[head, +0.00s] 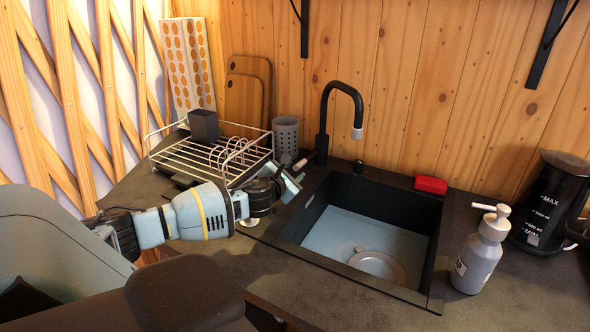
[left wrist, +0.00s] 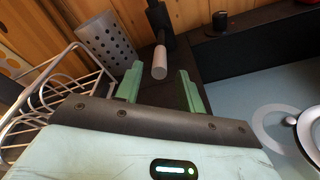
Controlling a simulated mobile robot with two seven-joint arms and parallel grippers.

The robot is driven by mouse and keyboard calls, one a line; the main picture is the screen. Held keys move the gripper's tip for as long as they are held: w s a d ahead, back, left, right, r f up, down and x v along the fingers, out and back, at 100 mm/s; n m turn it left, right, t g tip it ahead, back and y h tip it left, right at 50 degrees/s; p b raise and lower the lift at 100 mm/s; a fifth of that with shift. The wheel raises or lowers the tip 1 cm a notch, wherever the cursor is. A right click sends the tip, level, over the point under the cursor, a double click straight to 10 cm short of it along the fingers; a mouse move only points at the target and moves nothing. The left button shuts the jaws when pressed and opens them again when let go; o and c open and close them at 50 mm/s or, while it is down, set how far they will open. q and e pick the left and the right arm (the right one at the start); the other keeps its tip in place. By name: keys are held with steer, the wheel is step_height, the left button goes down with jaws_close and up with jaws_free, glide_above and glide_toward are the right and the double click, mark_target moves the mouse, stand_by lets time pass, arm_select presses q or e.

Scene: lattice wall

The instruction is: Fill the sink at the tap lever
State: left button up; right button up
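The black tap (head: 342,105) stands behind the sink (head: 436,250), its spout arching over the basin. No stream shows below the spout. The basin has a flat pale-blue surface with a round disc in it; I cannot tell whether this is water. The tap lever (head: 300,164) has a pale grey tip and sticks out left of the tap base. My left gripper (head: 291,181) is at the sink's back left corner, just in front of the lever. In the left wrist view, its green fingers (left wrist: 160,86) are apart and empty, with the lever tip (left wrist: 160,63) between and just beyond them. My right gripper is out of view.
A wire dish rack (head: 210,158) stands left of my gripper, with a perforated grey cup (head: 286,138) behind. A red sponge (head: 431,185) lies at the sink's back right. A soap bottle (head: 480,255) and black kettle (head: 548,205) stand on the right.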

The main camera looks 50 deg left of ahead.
arm_select(q)
steer(key=shift+v, duration=2.8)
